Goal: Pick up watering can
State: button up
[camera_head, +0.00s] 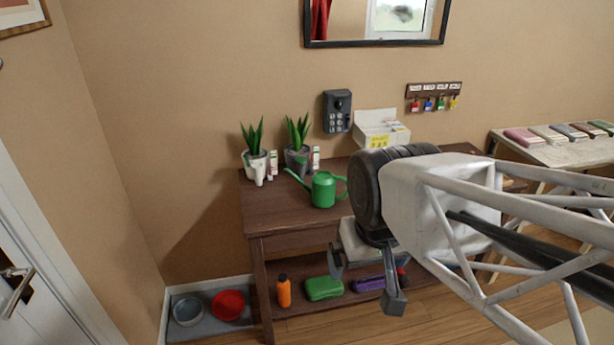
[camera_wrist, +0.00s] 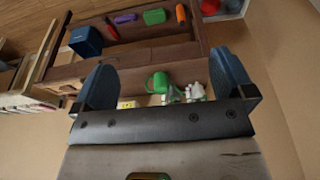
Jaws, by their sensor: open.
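The green watering can (camera_head: 323,190) stands upright on the dark brown table top (camera_head: 280,207), with its spout toward the left and its handle toward the right. It also shows in the wrist view (camera_wrist: 158,83), between the two blue finger pads but farther off. My gripper (camera_head: 367,282) is open and empty. In the head view it hangs in front of the table, to the right of and lower in the picture than the can. It is apart from the can. In the wrist view my gripper (camera_wrist: 165,84) spans the can's width with room on both sides.
Two potted plants (camera_head: 254,160) (camera_head: 298,155) with small white bottles stand behind the can. A white box (camera_head: 381,130) is at the back. The lower shelf holds an orange bottle (camera_head: 284,291), a green case (camera_head: 323,288) and a purple item (camera_head: 368,284). Bowls (camera_head: 228,305) lie on a floor mat.

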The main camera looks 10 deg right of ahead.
jog(key=w+d+n+g+h, duration=0.1)
jog(key=w+d+n+h, duration=0.15)
jog(key=w, duration=0.45)
jog(key=w+d+n+g+h, duration=0.1)
jog(key=w+d+n+h, duration=0.15)
jog(key=w, duration=0.45)
jog(key=n+t+h, duration=0.5)
jog(key=n+h, duration=0.2)
jog(key=n, duration=1.1)
send_near(317, 179)
jog(key=x, duration=0.4)
jog(key=shift+w+d+f, duration=0.15)
jog(key=shift+w+d, duration=0.05)
jog(key=shift+d, duration=0.1)
jog(key=shift+x, duration=1.3)
jog(key=shift+x, duration=2.6)
